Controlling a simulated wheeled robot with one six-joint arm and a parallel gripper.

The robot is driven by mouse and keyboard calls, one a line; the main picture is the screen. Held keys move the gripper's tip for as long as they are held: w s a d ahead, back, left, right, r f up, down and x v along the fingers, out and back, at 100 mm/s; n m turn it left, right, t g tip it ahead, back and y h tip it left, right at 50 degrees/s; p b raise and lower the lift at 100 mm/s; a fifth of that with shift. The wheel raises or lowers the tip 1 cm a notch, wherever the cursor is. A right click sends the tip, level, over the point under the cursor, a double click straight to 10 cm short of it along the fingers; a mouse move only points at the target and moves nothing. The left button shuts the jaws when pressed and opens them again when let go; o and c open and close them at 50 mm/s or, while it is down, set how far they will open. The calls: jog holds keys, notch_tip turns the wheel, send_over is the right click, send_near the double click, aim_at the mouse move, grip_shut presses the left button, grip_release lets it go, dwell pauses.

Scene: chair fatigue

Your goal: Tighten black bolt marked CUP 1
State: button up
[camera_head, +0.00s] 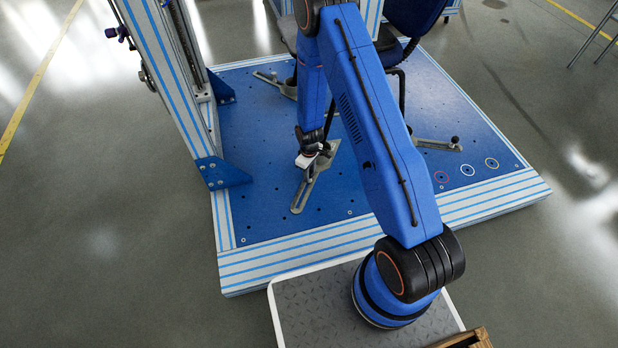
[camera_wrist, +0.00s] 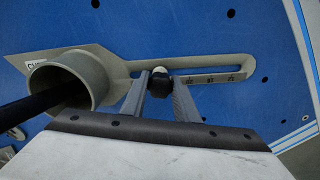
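In the wrist view, the grey CUP bracket (camera_wrist: 112,64) lies on the blue plate. Its white label (camera_wrist: 37,65) shows only "CU"; the number is hidden behind the round cup (camera_wrist: 72,78). A black chair leg (camera_wrist: 45,105) sits in the cup. The black bolt (camera_wrist: 160,80) stands at the bracket's slotted arm, with a pale top. My gripper (camera_wrist: 160,84) has one finger on each side of the bolt; I cannot tell whether they touch it. In the head view my gripper (camera_head: 312,158) is low over the grey bracket (camera_head: 302,192), and the bolt is hidden.
The blue plate (camera_head: 275,215) has other brackets at the back (camera_head: 272,78) and right (camera_head: 432,144). A dark chair (camera_head: 412,16) stands behind my arm. A striped column (camera_head: 165,70) rises on the left. Bare plate lies around the bracket.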

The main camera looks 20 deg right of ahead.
jog(key=shift+m, duration=2)
jog(key=shift+m, duration=2)
jog(key=o, duration=1)
jog(key=shift+o, duration=0.2)
